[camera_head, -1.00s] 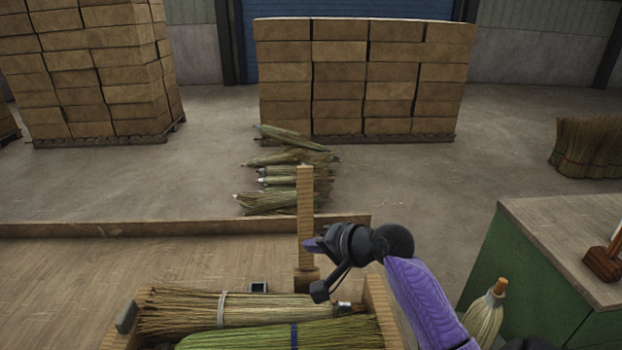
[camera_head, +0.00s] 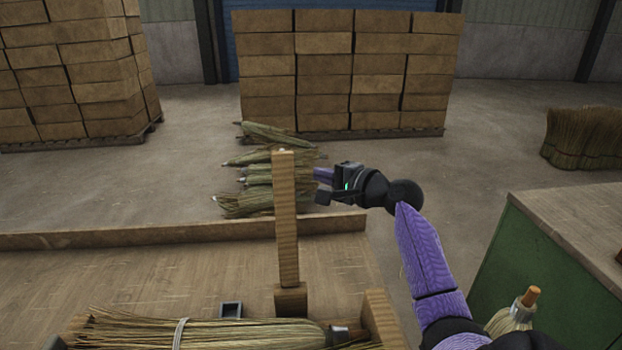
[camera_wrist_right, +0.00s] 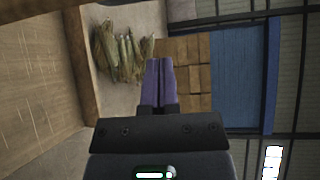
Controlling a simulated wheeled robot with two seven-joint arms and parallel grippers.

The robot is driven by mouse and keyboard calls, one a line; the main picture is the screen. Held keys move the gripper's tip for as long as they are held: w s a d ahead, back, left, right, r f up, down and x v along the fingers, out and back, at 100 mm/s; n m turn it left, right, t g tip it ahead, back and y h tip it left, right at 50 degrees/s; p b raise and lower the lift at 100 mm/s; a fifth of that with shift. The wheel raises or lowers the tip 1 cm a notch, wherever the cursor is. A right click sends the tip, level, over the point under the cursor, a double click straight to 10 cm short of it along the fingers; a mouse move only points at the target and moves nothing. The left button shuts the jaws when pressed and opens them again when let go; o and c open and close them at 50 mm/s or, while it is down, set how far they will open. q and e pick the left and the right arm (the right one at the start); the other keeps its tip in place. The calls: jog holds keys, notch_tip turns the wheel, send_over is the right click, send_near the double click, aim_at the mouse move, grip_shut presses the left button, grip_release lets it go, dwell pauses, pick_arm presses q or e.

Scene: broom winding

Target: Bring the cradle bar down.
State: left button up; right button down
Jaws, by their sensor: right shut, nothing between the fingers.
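The cradle bar (camera_head: 286,220) is a wooden bar standing upright from a small wooden block at the cradle's back edge. The cradle (camera_head: 381,318) is a wooden box at the bottom of the head view, partly cut off by the frame. A bundle of straw (camera_head: 200,331) with a pale band lies in it. My right gripper (camera_head: 322,175) is to the right of the bar's upper part, its purple fingers pointing left towards it. A small gap shows between them in the picture. The fingers are shut and empty, as the right wrist view (camera_wrist_right: 158,82) also shows. My left gripper is not in view.
A wooden table (camera_head: 120,265) with a raised back edge extends behind the cradle. A small dark square fitting (camera_head: 230,310) is left of the bar's block. A green-sided bench (camera_head: 530,265) stands at right. Brooms (camera_head: 262,180) and stacked cartons (camera_head: 350,75) lie beyond on the floor.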

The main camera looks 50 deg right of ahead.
aim_at(291, 173)
jog(key=w+f+b, duration=0.1)
jog(key=w+b, duration=0.1)
jog(key=w, duration=0.6)
jog(key=a, duration=0.1)
jog(key=s+a+p, duration=0.2)
jog(key=shift+s+a+r, duration=0.15)
jog(key=shift+s+r, duration=0.05)
jog(key=shift+r, duration=0.1)
